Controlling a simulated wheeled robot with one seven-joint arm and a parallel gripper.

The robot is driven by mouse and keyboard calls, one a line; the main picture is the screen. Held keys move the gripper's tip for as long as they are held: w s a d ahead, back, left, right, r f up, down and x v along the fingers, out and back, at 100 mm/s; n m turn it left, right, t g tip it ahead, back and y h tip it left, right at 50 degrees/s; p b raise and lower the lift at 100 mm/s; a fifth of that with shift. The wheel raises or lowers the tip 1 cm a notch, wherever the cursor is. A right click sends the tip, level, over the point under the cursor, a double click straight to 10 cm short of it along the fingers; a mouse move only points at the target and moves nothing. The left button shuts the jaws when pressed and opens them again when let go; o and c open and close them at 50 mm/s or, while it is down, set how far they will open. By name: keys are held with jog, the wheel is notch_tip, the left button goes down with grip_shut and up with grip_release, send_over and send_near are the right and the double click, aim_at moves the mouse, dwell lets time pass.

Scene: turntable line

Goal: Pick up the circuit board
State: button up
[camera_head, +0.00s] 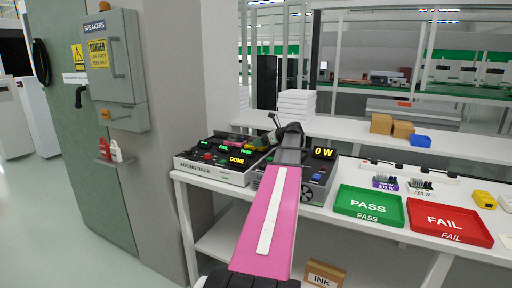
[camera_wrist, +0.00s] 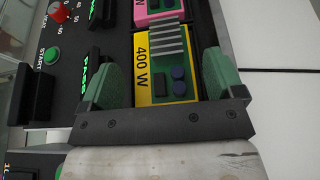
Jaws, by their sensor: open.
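A circuit board (camera_wrist: 182,82) with a yellow edge marked 400 W, a grey finned heat sink and dark blue round parts sits in the dark rack. My gripper (camera_wrist: 160,68) is open, with one green-padded finger on each side of this board. I cannot tell whether the pads touch it. A pink-edged board (camera_wrist: 158,16) lies just beyond it in the wrist view. In the head view the boards are small on top of the ageing rack (camera_head: 212,171), and my arm partly covers that area.
The rack has lit displays, a red knob (camera_wrist: 59,12) and a green start button (camera_wrist: 50,56). A 0 W tester (camera_head: 317,180) stands to its right. A green PASS tray (camera_head: 370,220) and a red FAIL tray (camera_head: 450,238) lie further right on the white bench.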

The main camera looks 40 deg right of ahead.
jog(key=x, duration=0.2)
jog(key=shift+w+a+f, duration=0.2)
jog(key=shift+w, duration=0.1)
jog(key=c, duration=0.8)
jog(key=shift+r, duration=0.15)
